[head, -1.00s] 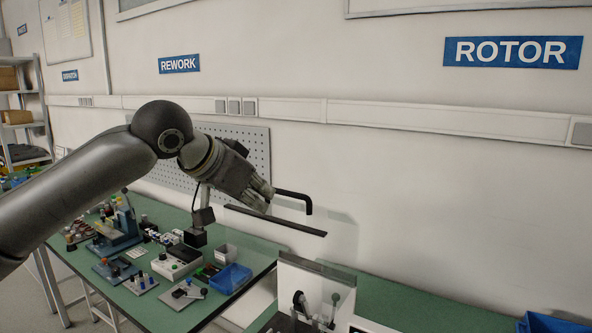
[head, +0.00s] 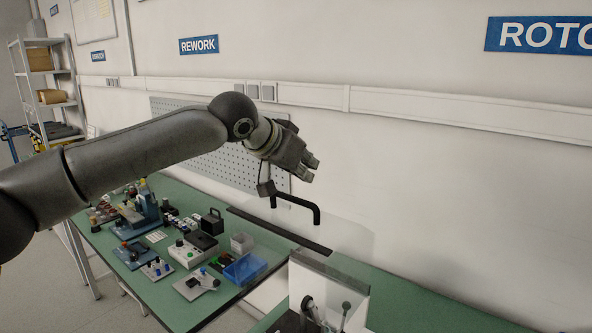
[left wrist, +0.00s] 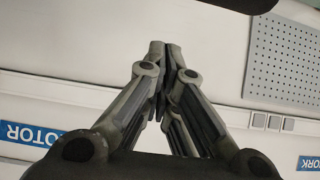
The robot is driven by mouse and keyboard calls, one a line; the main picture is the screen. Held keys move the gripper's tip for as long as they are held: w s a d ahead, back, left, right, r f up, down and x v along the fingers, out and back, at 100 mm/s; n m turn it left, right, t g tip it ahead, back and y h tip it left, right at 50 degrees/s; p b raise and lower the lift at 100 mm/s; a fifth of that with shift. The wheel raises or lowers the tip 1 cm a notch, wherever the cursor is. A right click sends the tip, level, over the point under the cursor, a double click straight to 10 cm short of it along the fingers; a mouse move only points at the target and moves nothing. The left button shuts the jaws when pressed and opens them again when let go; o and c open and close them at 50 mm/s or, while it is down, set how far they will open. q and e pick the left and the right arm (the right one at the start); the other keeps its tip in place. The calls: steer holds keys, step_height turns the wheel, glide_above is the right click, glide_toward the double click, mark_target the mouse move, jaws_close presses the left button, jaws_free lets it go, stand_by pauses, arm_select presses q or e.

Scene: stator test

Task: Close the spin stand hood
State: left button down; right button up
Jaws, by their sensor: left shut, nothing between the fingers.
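The spin stand hood is a clear panel with a dark edge strip (head: 278,232) and a black bar handle (head: 298,203). It appears raised above the stand, though its clear faces are hard to make out. The stand's pale upper panel (head: 328,285) shows at the bottom of the head view, with its lower part cut off. My left gripper (head: 312,169) is shut and empty, above the handle in the picture and apart from it. The shut fingers (left wrist: 165,85) also fill the middle of the left wrist view, with only wall behind them. My right gripper is not in view.
The green bench (head: 170,285) to the left holds a blue bin (head: 244,268), a grey box (head: 242,243), a control box (head: 192,252) and small fixtures. A perforated panel (head: 195,140) is on the wall. The green top right of the stand looks clear.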

mark_target(294, 213)
arm_select(q)
steer(key=shift+s+a+f, duration=0.25)
steer(key=shift+s+a, duration=0.35)
steer(key=shift+s, duration=0.05)
steer(key=shift+s+a+f, duration=0.2)
steer(key=shift+s+a, duration=0.35)
steer(key=shift+s, duration=0.05)
steer(key=shift+s+a+f, duration=0.1)
steer(key=shift+s+a, duration=0.05)
steer(key=shift+s, duration=0.1)
steer(key=shift+f+p, duration=0.1)
steer(key=shift+p, duration=0.2)
steer(key=shift+w+f, duration=0.1)
steer(key=shift+f, duration=0.05)
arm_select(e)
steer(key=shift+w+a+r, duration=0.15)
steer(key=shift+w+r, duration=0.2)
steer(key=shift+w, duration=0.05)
